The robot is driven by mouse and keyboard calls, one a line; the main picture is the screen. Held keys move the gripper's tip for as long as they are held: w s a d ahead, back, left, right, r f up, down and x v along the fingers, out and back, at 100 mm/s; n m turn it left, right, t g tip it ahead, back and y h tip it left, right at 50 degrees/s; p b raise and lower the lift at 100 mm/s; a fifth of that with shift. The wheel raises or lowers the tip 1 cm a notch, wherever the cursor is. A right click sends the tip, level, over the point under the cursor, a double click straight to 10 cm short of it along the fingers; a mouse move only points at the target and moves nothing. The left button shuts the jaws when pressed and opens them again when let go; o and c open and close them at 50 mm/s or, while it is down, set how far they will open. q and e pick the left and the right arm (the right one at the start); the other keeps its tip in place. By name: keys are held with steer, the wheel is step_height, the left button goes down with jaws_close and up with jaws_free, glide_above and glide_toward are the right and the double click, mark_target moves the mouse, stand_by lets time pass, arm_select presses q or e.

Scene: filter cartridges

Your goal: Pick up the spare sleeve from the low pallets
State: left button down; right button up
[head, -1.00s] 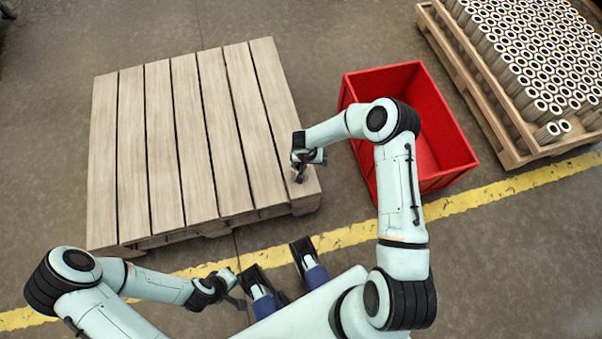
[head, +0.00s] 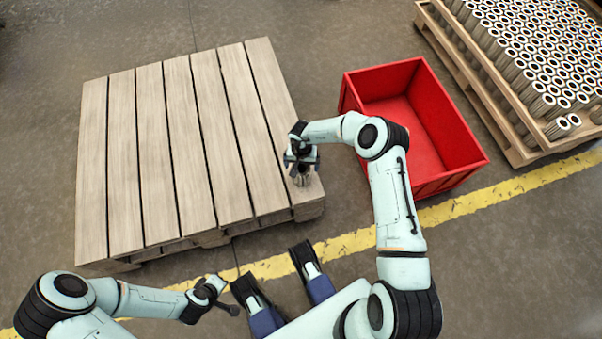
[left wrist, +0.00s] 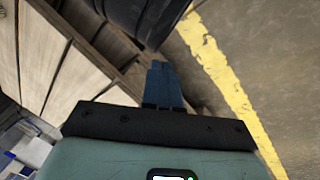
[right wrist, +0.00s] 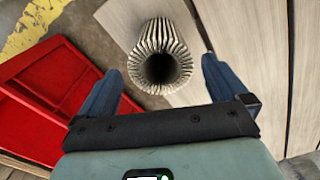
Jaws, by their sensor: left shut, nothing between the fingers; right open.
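The spare sleeve (right wrist: 158,38) is a pale pleated cylinder with a dark round hole, seen end-on in the right wrist view. In the head view the sleeve (head: 302,180) stands near the front right corner of the bare wooden pallet (head: 165,150). My right gripper (head: 301,163) is open above it. In the right wrist view its two blue fingers flank the sleeve with gaps on both sides. My left gripper (head: 232,308) is shut and empty, low by the pallet's front edge; its blue fingers (left wrist: 161,82) are together in the left wrist view.
A red open crate (head: 430,130) stands right of the pallet and looks empty. A second pallet (head: 510,148) at the upper right holds many similar sleeves (head: 540,60). A yellow floor line (head: 480,200) crosses in front.

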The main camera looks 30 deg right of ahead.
mark_target(301, 170)
step_height(301, 170, down, 5)
steer(key=shift+f+b, duration=0.1)
steer(key=shift+b, duration=0.6)
arm_select(q)
steer(key=shift+w+a+f, duration=0.6)
steer(key=shift+w+f, duration=0.15)
steer(key=shift+w, duration=0.2)
arm_select(e)
steer(key=c, duration=1)
steer(key=shift+o, duration=0.2)
